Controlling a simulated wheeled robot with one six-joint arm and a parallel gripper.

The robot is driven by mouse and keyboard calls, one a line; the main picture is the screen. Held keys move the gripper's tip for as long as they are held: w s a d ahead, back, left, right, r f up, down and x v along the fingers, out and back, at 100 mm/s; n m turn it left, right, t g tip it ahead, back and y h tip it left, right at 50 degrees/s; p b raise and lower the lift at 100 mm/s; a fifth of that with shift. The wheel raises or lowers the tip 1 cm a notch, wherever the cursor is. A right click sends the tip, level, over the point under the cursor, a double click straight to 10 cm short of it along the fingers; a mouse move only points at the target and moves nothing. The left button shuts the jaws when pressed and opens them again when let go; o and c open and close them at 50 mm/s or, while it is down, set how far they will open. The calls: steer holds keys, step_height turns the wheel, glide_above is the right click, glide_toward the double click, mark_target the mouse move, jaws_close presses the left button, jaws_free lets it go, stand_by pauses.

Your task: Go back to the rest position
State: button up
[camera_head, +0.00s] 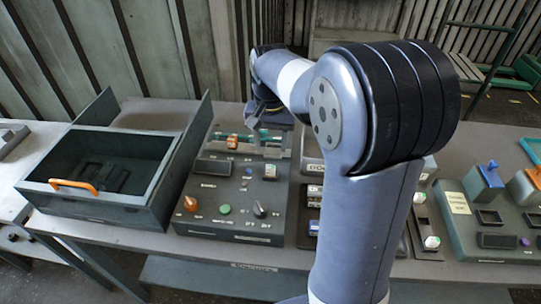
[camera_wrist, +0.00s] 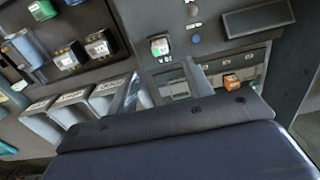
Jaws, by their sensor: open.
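My gripper (camera_wrist: 165,88) shows in the wrist view with two grey fingers apart and nothing between them. It is over the far part of the control panel (camera_head: 233,238). In the head view my gripper (camera_head: 270,118) is small and partly merges with the wrist, above the panel's back edge. My arm reaches from the front middle to the back left of the table.
An open drawer box (camera_head: 100,208) with an orange handle (camera_head: 73,186) stands left. The panel carries an orange knob (camera_head: 190,204), a green button (camera_head: 225,209) and a black knob (camera_head: 260,210). A second panel (camera_head: 455,215) stands right. My arm hides the middle.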

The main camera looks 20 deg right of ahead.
mark_target(271, 167)
steer(key=shift+r, duration=0.95)
steer(key=shift+f, duration=0.1)
step_height(271, 167, down, 10)
steer(key=shift+f+p, duration=0.15)
steer(key=shift+p, duration=0.25)
steer(key=shift+r+p, duration=0.35)
steer(key=shift+f, duration=0.1)
